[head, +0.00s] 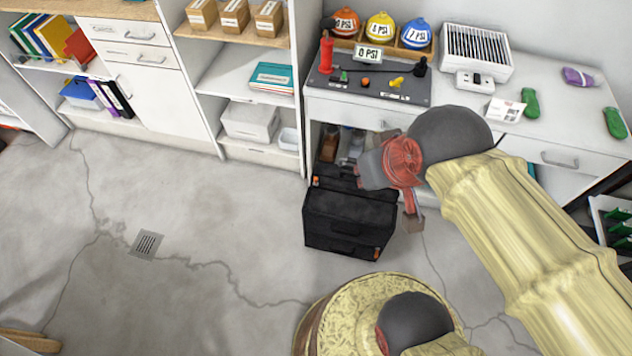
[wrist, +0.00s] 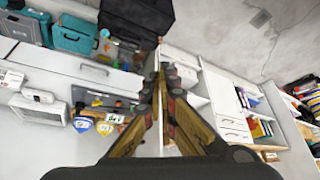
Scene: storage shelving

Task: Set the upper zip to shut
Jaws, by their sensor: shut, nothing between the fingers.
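A black case (head: 350,222) stands on the floor in front of the desk, with small orange marks at its upper left and lower right. A dark panel or flap shows behind its top; I cannot tell which mark is the upper zip or how far it is drawn. A dark case also shows at the top of the wrist view (wrist: 138,18). My gripper (head: 412,222) is above the case's right side in the head view, pointing down, and hides part of it. In the wrist view the fingers (wrist: 162,80) are together and empty, apart from the case.
The desk (head: 455,104) behind holds orange, yellow and blue round items, a dark board and a white vent box (head: 478,52). Shelving (head: 240,75) stands at the back left. A round yellow-topped thing (head: 345,310) is at the front.

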